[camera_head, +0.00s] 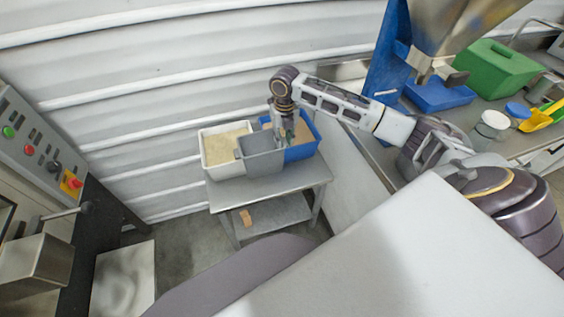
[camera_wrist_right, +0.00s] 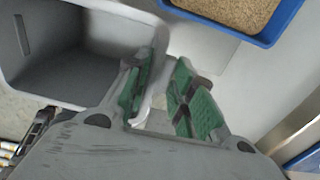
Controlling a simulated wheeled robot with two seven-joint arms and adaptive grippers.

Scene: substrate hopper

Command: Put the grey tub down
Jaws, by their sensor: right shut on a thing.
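The grey tub (camera_head: 262,158) is in front of and between a white bin and a blue bin in the head view. It looks empty inside in the right wrist view (camera_wrist_right: 60,65). My right gripper (camera_head: 284,128) is above the tub's right side, reaching in from the right. Its green-padded fingers (camera_wrist_right: 157,95) are shut on the tub's wall in the right wrist view. I cannot tell whether the tub's underside touches the small metal table (camera_head: 292,182). My left gripper is not in view.
The white bin (camera_head: 214,172) holds pale material; the blue bin (camera_head: 301,152) holds brown grain. Both stand on the table. The table's front right is bare. A control panel (camera_head: 35,150) is at left. A hopper (camera_head: 450,35) and a green container (camera_head: 495,70) are at upper right.

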